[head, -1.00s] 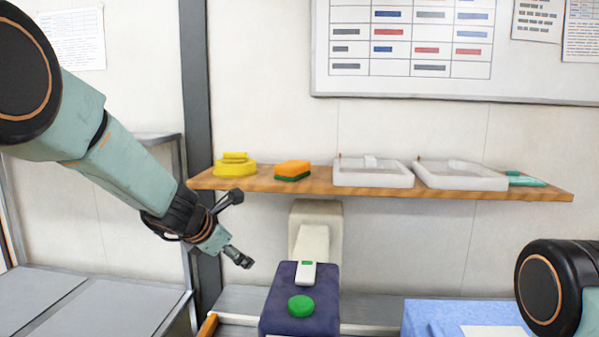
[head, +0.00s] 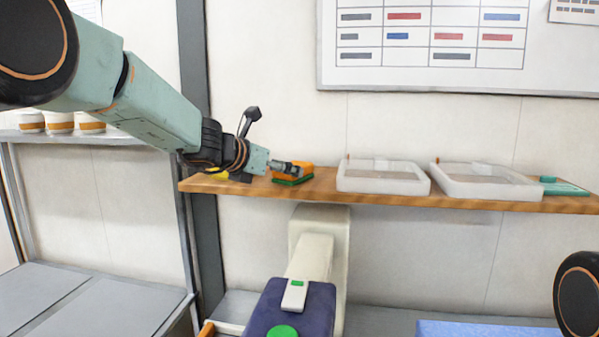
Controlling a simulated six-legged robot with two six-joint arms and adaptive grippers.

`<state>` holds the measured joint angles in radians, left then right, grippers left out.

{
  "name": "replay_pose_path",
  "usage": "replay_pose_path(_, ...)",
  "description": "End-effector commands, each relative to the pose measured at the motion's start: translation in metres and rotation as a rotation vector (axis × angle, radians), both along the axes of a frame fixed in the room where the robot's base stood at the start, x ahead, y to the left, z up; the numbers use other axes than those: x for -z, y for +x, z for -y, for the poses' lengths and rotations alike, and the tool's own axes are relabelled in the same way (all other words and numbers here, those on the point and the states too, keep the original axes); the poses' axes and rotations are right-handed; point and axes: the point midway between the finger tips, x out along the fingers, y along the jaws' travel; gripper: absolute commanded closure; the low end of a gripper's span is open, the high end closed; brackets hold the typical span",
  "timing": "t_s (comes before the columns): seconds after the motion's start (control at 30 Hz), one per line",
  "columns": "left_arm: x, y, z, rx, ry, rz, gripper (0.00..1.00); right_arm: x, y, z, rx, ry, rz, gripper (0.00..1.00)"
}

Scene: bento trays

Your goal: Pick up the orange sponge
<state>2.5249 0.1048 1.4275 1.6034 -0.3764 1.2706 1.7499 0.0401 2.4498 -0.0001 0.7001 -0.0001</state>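The orange sponge (head: 305,170) with a green underside lies on the wooden shelf (head: 330,190), left of the white trays. My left gripper (head: 292,168) is at the sponge's left side, its fingers overlapping the sponge in the picture. I cannot tell whether the fingers touch it or how far apart they are. The gripper and wrist hide part of the sponge and most of a yellow object (head: 217,173) at the shelf's left end. My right gripper is out of view; only a dark joint of my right arm shows at the lower right.
Two white trays (head: 383,189) (head: 487,197) stand on the shelf right of the sponge, with a green item (head: 565,188) at the far right. A grey post (head: 198,110) rises behind the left arm. A whiteboard (head: 450,78) hangs above.

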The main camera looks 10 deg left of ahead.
Motion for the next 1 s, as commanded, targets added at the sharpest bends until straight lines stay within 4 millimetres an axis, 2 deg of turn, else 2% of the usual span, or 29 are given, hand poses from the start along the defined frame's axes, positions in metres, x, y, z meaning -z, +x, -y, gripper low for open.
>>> replay_pose_path(0.27, 0.003, 0.02, 0.01, 0.002, 0.002, 0.0, 0.15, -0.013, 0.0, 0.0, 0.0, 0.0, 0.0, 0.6)
replay_pose_path(0.47, 0.002, 0.044, 0.022, 0.003, 0.002, 0.0, 0.15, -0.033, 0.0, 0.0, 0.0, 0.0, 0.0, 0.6)
replay_pose_path(0.6, 0.009, 0.057, 0.027, 0.002, 0.002, 0.0, 0.15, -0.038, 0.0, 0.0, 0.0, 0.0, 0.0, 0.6)
replay_pose_path(0.97, 0.014, 0.064, 0.03, 0.002, 0.002, 0.0, 0.15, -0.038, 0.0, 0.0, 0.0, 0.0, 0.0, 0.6)
replay_pose_path(1.0, 0.014, 0.064, 0.03, 0.002, 0.001, 0.001, 0.18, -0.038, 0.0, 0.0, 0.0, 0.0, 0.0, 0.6)
